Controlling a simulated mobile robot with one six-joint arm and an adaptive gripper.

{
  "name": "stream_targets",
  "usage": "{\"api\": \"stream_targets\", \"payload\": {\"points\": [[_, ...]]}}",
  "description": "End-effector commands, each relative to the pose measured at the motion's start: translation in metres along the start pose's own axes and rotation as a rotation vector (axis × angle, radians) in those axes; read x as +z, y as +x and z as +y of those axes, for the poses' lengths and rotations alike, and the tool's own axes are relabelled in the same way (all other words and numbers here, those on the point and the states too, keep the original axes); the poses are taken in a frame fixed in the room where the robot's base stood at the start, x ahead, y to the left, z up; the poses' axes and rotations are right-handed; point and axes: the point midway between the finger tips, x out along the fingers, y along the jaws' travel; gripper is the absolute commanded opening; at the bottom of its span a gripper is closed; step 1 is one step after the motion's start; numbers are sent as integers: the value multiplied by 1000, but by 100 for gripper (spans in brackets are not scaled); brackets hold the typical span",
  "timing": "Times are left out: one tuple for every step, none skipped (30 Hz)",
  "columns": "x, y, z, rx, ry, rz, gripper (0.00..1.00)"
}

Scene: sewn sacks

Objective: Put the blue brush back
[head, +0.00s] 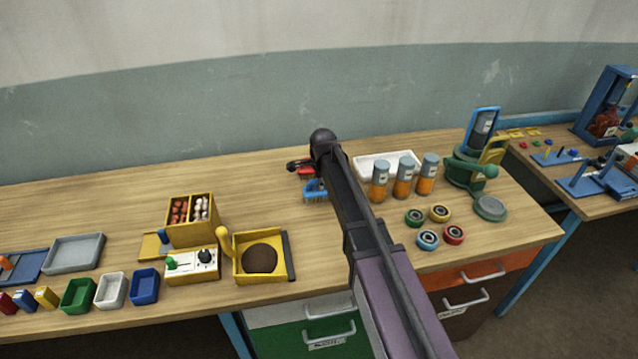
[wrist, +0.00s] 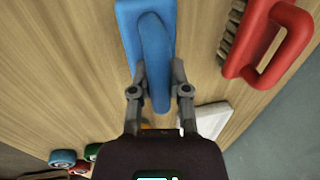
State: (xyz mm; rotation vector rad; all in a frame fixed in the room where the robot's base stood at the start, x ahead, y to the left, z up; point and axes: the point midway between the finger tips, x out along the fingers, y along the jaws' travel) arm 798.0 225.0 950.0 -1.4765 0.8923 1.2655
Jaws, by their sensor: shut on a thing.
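The blue brush (head: 314,191) shows in the head view just left of my arm, with its bristles downward. In the wrist view the blue brush (wrist: 150,40) fills the upper middle, and its handle is between the fingers of my gripper (wrist: 159,75). My gripper is shut on this handle. In the head view my arm hides the fingers. I cannot tell whether the bristles touch the table.
A red brush (head: 304,171) lies just behind the blue one; it also shows in the wrist view (wrist: 285,45). A yellow tray (head: 240,273) stands left. Bare table lies between.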

Motion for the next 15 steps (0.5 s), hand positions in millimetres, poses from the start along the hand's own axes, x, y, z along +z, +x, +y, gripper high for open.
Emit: {"api": "stream_targets", "payload": {"points": [[0, 2, 0, 0, 0, 0, 0], [0, 3, 1, 0, 0, 0, 0], [0, 3, 1, 0, 0, 0, 26], [0, 2, 0, 0, 0, 0, 34], [0, 2, 0, 0, 0, 0, 43], [0, 2, 0, 0, 0, 0, 55], [0, 2, 0, 0, 0, 0, 57], [0, 2, 0, 0, 1, 0, 57], [0, 2, 0, 0, 1, 0, 57], [0, 2, 0, 0, 1, 0, 57], [0, 2, 0, 0, 1, 0, 57], [-1, 2, 0, 0, 1, 0, 57], [-1, 2, 0, 0, 1, 0, 57], [-1, 2, 0, 0, 1, 0, 57], [-1, 2, 0, 0, 1, 0, 57]]}}
